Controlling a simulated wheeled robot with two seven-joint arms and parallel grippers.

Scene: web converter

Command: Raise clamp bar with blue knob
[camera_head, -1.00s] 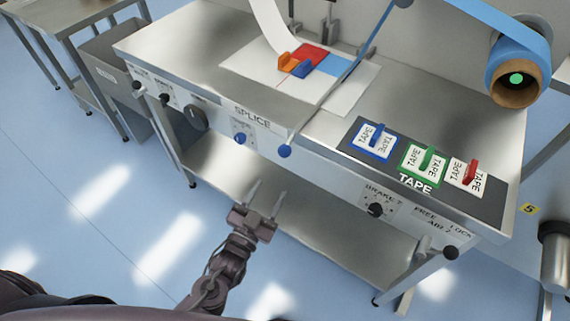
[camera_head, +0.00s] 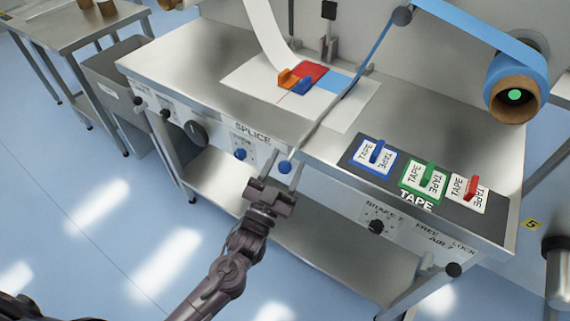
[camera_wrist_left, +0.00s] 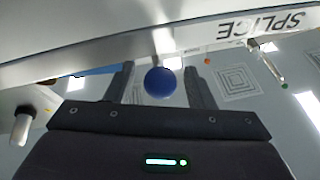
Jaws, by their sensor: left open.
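The clamp bar (camera_head: 320,122) is a thin metal rod slanting across the splice table. Its near end carries a round blue knob (camera_head: 285,167), just in front of the table's front edge. My left gripper (camera_head: 284,155) is open, with its fingers reaching up on both sides of this knob. In the left wrist view the blue knob (camera_wrist_left: 160,82) sits between the two fingers, with a gap on each side. The bar behind the knob is mostly hidden there. My right gripper is not in view.
The front panel has another blue knob (camera_head: 240,154) and a black dial (camera_head: 195,132). Blue, green (camera_head: 424,178) and red tape holders lie on a dark strip at right. A lower shelf (camera_head: 330,232) runs under the table.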

